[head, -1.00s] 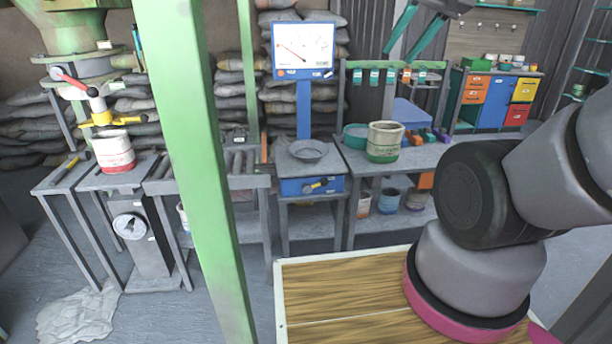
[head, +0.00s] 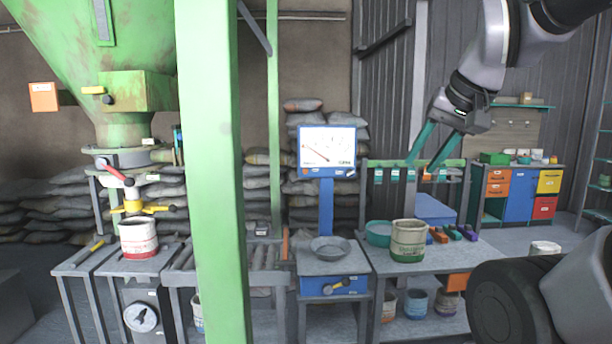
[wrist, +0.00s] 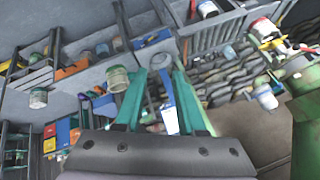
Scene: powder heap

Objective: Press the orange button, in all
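The blue-framed dial display (head: 327,150) stands on a blue post behind the bench, and a small orange spot shows low on its left side, too small to tell for sure as a button. An orange box (head: 43,97) is mounted beside the green hopper at the far left; its face is too small to read. My gripper (head: 421,163) has two teal fingers spread apart with nothing between them. It hangs in the air at upper right, pointing down-left, right of the display in the picture. The fingers also show in the wrist view (wrist: 160,72), apart and empty.
A green post (head: 212,180) blocks part of the head view. A metal pan (head: 329,248) sits on the scale below the display. A green-banded pot (head: 407,240) and teal bowl (head: 379,233) stand on the right bench. A red-banded pot (head: 139,239) stands under the hopper.

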